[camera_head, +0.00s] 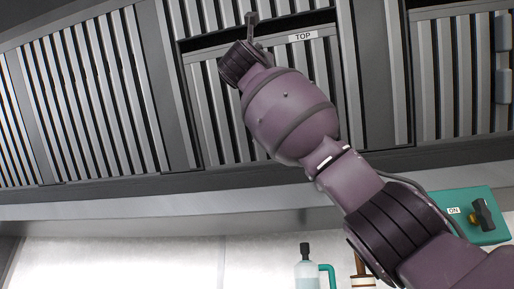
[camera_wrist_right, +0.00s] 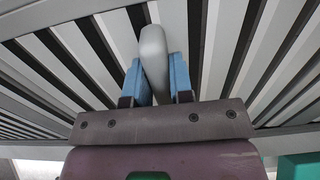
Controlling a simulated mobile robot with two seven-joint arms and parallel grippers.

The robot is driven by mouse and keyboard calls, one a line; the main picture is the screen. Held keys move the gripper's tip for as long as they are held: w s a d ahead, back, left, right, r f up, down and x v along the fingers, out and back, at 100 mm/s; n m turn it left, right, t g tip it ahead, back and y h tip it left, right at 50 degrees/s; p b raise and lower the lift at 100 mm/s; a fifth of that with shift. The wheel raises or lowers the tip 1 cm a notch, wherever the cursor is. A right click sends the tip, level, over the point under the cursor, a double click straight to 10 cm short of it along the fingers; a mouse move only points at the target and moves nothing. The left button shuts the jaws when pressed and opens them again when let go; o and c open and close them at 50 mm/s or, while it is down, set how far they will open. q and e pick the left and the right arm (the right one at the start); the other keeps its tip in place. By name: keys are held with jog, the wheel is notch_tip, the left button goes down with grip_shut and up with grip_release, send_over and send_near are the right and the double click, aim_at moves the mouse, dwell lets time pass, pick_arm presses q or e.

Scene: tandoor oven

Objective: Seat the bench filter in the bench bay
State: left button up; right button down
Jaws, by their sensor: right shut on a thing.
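The bench filter (camera_head: 322,66), a slatted metal panel with a "TOP" label, is in the middle of the overhead slatted row in the head view. A dark band runs along its upper edge, with more slats above. I cannot tell whether it is fully seated in the bay. My right gripper (camera_head: 252,20) is at its upper part, partly hidden by my wrist. In the right wrist view, the blue fingers of the gripper (camera_wrist_right: 158,78) are shut on a rounded grey handle (camera_wrist_right: 153,46) in front of the slats. My left gripper is not in view.
Slatted panels stand at the left (camera_head: 85,100) and right (camera_head: 455,75), split by dark frame bars. A metal ledge (camera_head: 130,205) runs below. A green switch box (camera_head: 475,217) marked "ON", a bottle (camera_head: 306,268) and a brown-topped object (camera_head: 361,265) are lower right.

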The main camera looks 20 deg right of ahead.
jog(key=shift+s, duration=0.1)
jog(key=c, duration=0.9)
grip_release()
pick_arm(q)
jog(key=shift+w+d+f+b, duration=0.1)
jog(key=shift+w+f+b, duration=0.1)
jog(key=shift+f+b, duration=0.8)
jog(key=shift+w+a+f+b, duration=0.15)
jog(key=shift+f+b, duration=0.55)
jog(key=shift+b, duration=0.45)
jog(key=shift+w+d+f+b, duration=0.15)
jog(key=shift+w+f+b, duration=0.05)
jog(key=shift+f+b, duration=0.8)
pick_arm(e)
jog(key=shift+v, duration=4)
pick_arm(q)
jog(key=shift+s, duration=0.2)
